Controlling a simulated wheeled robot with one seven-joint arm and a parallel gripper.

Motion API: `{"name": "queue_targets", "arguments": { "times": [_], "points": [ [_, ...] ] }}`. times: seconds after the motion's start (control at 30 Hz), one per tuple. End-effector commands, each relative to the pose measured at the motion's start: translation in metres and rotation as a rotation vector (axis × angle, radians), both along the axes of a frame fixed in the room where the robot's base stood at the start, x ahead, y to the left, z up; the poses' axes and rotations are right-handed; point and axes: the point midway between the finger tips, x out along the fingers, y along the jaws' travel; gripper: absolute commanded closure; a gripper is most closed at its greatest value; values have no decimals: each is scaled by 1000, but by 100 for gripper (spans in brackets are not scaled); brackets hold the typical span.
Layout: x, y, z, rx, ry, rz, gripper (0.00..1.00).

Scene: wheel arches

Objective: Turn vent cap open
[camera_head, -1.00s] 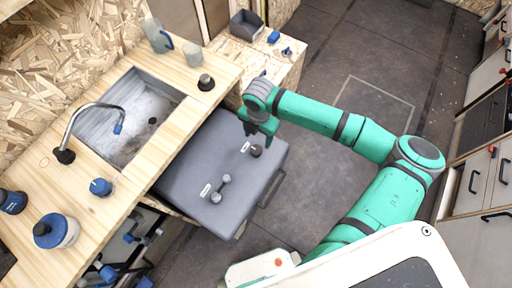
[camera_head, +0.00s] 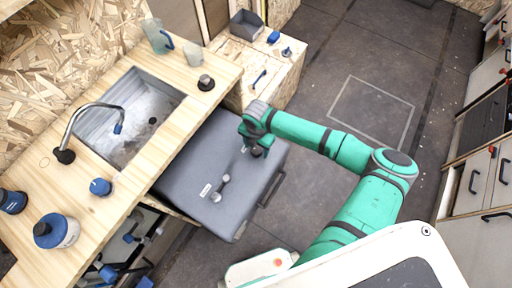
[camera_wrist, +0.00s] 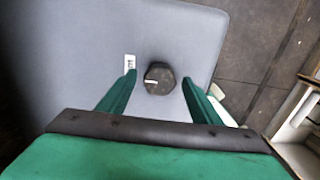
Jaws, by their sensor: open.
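The vent cap is a small dark knob with a light pointer mark (camera_wrist: 159,78) on top of a grey box (camera_head: 185,170). In the wrist view the knob sits between the tips of my green gripper's (camera_wrist: 158,82) open fingers, with a gap on both sides. A small white label (camera_wrist: 130,62) lies beside it, near the left fingertip. In the head view my gripper (camera_head: 255,148) is over the knob and hides most of it.
A grey lever-like fitting (camera_head: 220,188) with its own label sits on the same box. A wooden counter with a sink (camera_head: 125,120) and tap stands to the left. The dark floor (camera_head: 330,60) to the right is clear.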

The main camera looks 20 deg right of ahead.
Motion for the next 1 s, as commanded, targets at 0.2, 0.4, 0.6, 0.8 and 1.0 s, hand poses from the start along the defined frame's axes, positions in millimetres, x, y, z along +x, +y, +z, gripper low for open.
{"name": "queue_targets", "arguments": {
  "times": [0.2, 0.4, 0.6, 0.8, 1.0],
  "points": [
    [0, 0, 0, 0, 0, 0, 42],
    [0, 0, 0, 0, 0, 0, 83],
    [0, 0, 0, -1, 1, -6, 83],
    [-1, 0, 0, 0, 1, -59, 83],
    [-1, 1, 0, 1, 2, -184, 83]
  ]
}}
